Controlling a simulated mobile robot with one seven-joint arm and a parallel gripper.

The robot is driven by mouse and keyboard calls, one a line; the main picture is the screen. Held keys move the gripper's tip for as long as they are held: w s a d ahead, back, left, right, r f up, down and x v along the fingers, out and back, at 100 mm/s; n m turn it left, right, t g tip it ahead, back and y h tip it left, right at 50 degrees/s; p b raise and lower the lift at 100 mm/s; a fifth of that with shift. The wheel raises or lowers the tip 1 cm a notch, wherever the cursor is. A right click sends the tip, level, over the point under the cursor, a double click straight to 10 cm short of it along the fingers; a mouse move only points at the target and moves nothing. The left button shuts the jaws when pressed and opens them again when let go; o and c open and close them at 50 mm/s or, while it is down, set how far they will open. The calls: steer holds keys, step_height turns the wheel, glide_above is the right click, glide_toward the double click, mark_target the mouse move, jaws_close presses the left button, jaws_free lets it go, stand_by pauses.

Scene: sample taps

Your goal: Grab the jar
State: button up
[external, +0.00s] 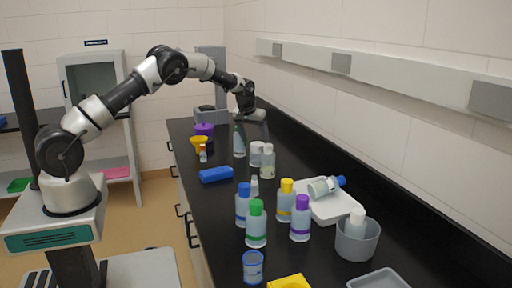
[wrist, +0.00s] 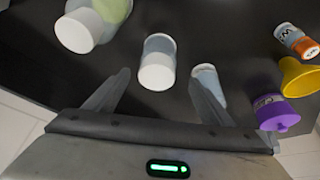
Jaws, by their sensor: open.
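Two white-lidded jars stand close together on the black counter in the external view, a smaller one (external: 256,154) and a larger one (external: 267,163). In the wrist view, the smaller jar (wrist: 157,65) is ahead of my gripper (wrist: 158,85), roughly between the fingertips. The larger jar (wrist: 88,25), with pale green on its side, is at upper left. My gripper (external: 254,132) is open and empty, reaching down near the jars in the external view. Which jar is meant, and the exact gap to it, I cannot tell.
A pale bottle (wrist: 207,84) stands by the right finger. A purple container (wrist: 277,112), yellow funnel (wrist: 298,76) and orange-labelled bottle (wrist: 296,40) are farther right.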

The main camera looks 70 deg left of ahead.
mark_target(257, 144)
steer(key=x, duration=0.4)
steer(key=shift+w+d+f+p, duration=0.15)
steer(key=shift+w+f+p, duration=0.15)
steer(key=shift+p, duration=0.1)
steer(key=c, duration=1.1)
steer(key=shift+c, duration=0.2)
